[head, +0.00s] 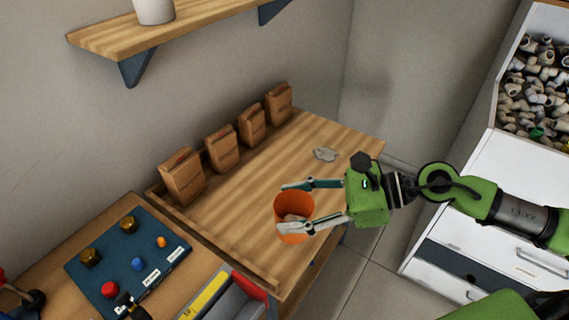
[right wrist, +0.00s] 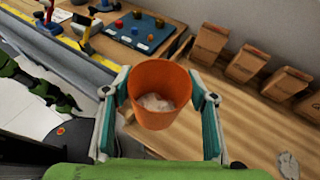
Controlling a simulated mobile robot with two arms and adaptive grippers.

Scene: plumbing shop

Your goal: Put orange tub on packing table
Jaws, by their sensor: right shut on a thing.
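The orange tub (head: 296,208) is between the fingers of my right gripper (head: 300,207), which is shut on it. In the right wrist view the orange tub (right wrist: 155,84) is seen from above, its mouth open, with something pale inside. One finger lies on each side of it. The wooden packing table (head: 265,185) is below and behind the tub in the head view. I cannot tell whether the tub touches the tabletop. My left gripper is not in view.
Several brown paper bags (head: 223,148) stand along the table's wall side. A crumpled pale piece (head: 325,154) lies on the tabletop. A blue board with coloured knobs (head: 128,262) is on the adjoining bench. A wall shelf (head: 170,30) hangs above.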

